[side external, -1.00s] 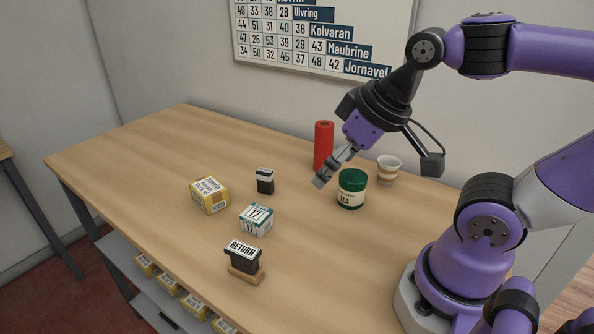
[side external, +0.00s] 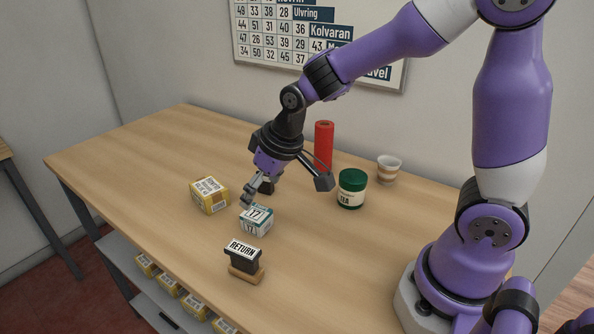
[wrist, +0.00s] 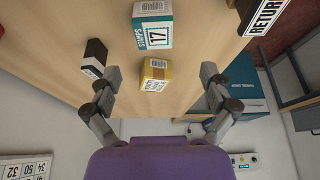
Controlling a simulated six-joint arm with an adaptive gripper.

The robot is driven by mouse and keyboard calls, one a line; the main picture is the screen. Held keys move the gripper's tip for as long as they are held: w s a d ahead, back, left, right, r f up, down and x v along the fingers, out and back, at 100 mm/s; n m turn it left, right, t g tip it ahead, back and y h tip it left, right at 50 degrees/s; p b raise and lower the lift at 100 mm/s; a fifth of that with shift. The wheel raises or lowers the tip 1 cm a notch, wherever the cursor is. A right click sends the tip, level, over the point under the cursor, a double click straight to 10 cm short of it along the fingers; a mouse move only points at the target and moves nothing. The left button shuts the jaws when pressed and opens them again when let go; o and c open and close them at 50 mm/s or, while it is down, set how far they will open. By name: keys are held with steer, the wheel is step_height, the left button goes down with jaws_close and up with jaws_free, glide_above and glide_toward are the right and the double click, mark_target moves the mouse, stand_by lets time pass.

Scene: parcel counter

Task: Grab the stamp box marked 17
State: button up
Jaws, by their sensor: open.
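The stamp box marked 17 (side external: 256,221) is a small white and teal box standing on the counter, between the yellow parcel and the RETURN stamp. In the wrist view the box (wrist: 153,24) is at the top middle, with "STAMPS" and "17" readable. My gripper (side external: 250,193) is above and just behind the box in the side view, tilted down, and appears apart from it. In the wrist view my gripper's fingers (wrist: 161,78) are spread wide with nothing between them in their grasp.
A yellow parcel (side external: 210,196) stands left of the box. The RETURN stamp (side external: 243,260) is in front. A red roll (side external: 324,144), green-lidded jar (side external: 351,189) and cup (side external: 388,169) stand behind right. The counter's left end is clear.

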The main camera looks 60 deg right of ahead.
mark_target(255, 212)
steer(key=x, duration=0.3)
steer(key=shift+f, duration=0.3)
steer(key=shift+d+x, duration=0.15)
steer(key=shift+x, duration=1.2)
steer(key=shift+d+x, duration=0.2)
steer(key=shift+x, duration=1.15)
steer(key=c, duration=1.3)
